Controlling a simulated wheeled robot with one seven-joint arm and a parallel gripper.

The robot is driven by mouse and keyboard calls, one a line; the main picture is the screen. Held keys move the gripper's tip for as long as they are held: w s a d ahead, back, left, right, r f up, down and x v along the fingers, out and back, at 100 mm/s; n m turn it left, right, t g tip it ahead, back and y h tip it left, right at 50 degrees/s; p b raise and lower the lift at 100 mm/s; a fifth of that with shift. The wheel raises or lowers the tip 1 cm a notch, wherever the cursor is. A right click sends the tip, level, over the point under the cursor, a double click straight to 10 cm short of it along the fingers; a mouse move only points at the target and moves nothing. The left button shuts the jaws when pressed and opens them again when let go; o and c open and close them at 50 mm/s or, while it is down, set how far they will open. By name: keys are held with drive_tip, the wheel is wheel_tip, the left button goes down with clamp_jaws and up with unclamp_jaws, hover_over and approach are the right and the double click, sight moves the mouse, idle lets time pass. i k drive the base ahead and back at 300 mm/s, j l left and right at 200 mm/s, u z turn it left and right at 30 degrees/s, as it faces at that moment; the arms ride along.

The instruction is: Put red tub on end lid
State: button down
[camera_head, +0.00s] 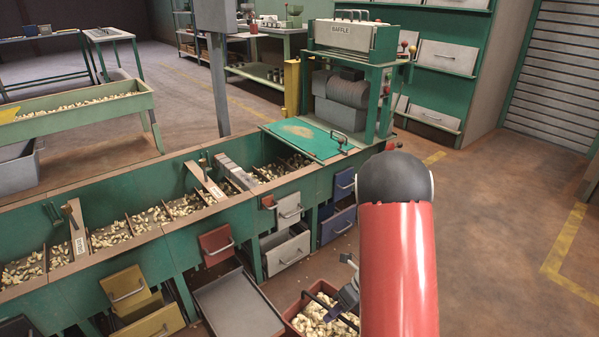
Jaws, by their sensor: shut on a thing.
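The red tub (291,314) is at the bottom of the head view, full of pale nuts, with a dark bar across its top. My gripper (338,307) is at the tub's upper right side and shut on it, though the exact contact is small and hard to see. My red arm hides the tub's right part, and the frame edge cuts off its bottom. The end lid (309,144) is the flat green cover at the far end of the hopper row. It lies closed, with a dark handle at its right and a tan worn patch on top.
Open green hoppers (165,243) with nuts run leftward from the lid. Below them, drawers and an open grey tray (240,303) stick out near the tub. A machine marked "BAFFLE" (352,38) stands behind the lid. The floor at right (500,220) is clear.

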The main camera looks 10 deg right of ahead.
sight(305, 131)
drive_tip(key=i+l+u, duration=0.1)
drive_tip(key=l, duration=0.35)
drive_tip(key=i+l+u, duration=0.1)
drive_tip(key=l, duration=0.35)
drive_tip(key=i+l+u, duration=0.1)
drive_tip(key=l, duration=0.35)
drive_tip(key=i+l+u, duration=0.1)
drive_tip(key=l, duration=0.35)
drive_tip(key=i, duration=0.05)
